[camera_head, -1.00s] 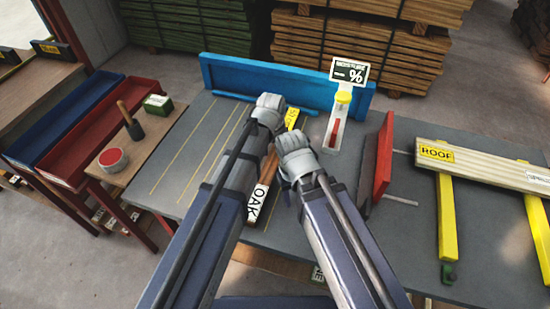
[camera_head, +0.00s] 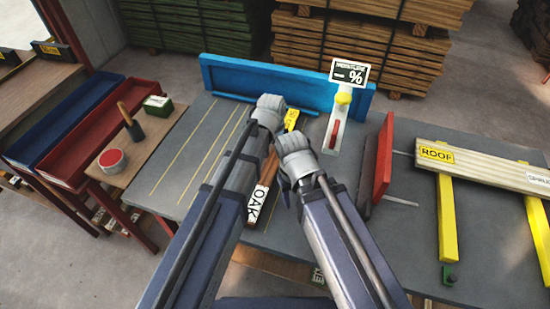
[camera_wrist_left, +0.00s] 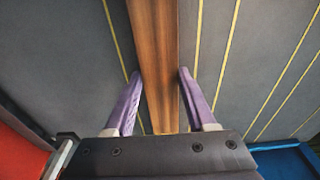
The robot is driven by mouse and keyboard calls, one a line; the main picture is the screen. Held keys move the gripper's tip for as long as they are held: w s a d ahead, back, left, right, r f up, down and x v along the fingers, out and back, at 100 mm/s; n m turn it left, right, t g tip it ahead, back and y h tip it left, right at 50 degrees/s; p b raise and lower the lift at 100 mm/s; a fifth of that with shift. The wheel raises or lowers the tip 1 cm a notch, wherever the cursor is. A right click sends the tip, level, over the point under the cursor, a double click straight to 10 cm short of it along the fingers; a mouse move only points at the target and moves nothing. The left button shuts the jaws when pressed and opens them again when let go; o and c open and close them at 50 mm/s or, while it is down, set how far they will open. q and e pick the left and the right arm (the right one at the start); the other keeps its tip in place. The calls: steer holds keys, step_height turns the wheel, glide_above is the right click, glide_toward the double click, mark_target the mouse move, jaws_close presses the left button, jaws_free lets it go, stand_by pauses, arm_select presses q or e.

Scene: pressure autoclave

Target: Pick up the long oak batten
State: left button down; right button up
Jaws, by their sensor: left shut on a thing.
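The long oak batten (camera_head: 270,170) is a brown strip with a white OAK label near its front end and a yellow tag near its far end. It lies lengthwise over the grey bench, partly hidden by my arms. My left gripper (camera_wrist_left: 160,76) is shut on the batten, one purple finger on each side in the left wrist view. The batten's brown face (camera_wrist_left: 155,45) runs between them. In the head view the left fingers are hidden behind the wrist.
A meter (camera_head: 336,125) with a sign stands right of the batten. A blue board (camera_head: 285,84) edges the bench's back. A red upright plate (camera_head: 384,155) and a ROOF beam on yellow supports (camera_head: 446,215) are to the right. The bench left of the batten (camera_head: 190,150) is clear.

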mark_target(274, 157)
steer(key=shift+r, duration=0.1)
arm_select(q)
step_height(274, 157, up, 10)
steer(key=p, duration=1)
arm_select(e)
step_height(274, 157, up, 10)
arm_select(q)
steer(key=shift+a, duration=0.1)
